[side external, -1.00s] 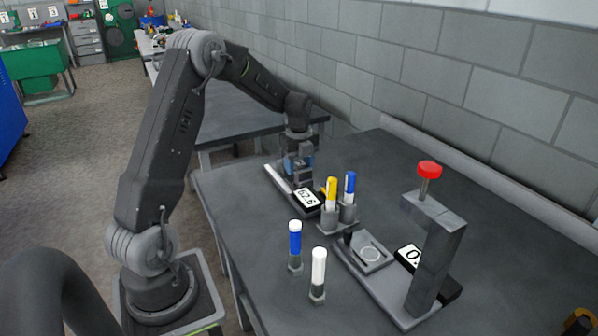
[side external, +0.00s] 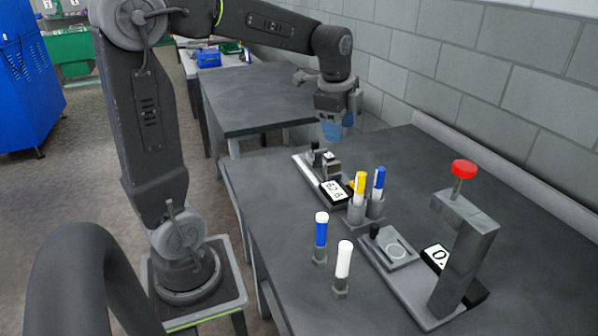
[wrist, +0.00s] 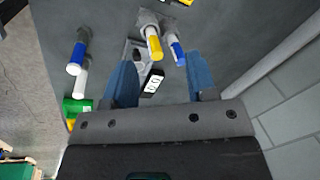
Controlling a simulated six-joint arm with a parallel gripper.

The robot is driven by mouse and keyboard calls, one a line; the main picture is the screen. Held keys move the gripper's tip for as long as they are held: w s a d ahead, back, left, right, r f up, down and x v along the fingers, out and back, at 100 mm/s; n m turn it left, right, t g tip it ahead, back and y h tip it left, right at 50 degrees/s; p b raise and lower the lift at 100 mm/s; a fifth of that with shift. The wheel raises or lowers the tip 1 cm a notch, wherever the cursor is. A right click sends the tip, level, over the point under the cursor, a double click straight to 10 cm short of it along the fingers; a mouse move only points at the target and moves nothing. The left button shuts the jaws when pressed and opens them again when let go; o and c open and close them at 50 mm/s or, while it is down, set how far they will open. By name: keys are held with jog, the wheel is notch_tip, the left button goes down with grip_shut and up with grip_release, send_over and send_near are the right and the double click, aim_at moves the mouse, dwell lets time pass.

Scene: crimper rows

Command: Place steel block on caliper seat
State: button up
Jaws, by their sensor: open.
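The caliper, a grey base plate (side external: 305,169) with a black-framed digital display (side external: 335,192), lies on the dark table near the wall. A small grey block (side external: 331,164), apparently the steel block, sits on the base between a dark knob and the display; its exact contact with the seat is too small to tell. My gripper (side external: 334,130) is raised above the caliper, its blue fingers empty and apart. In the wrist view, my gripper (wrist: 161,65) is open, with the caliper display (wrist: 152,84) showing between its fingers; the block is not clear there.
Yellow (side external: 360,184) and blue (side external: 379,179) markers stand in holders next to the display. A gauge stand with a red knob (side external: 464,169) is at right. A grey block wall (side external: 450,85) runs behind.

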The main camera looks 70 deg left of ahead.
jog(key=s+d+n+t, duration=0.3)
jog(key=s+d+n, duration=0.8)
jog(key=s+d, duration=0.2)
jog(key=shift+s+f+t+h, duration=0.3)
jog(key=shift+s+f+h, duration=0.15)
jog(key=shift+s, duration=0.7)
jog(key=shift+d, duration=0.1)
jog(key=shift+c, duration=0.4)
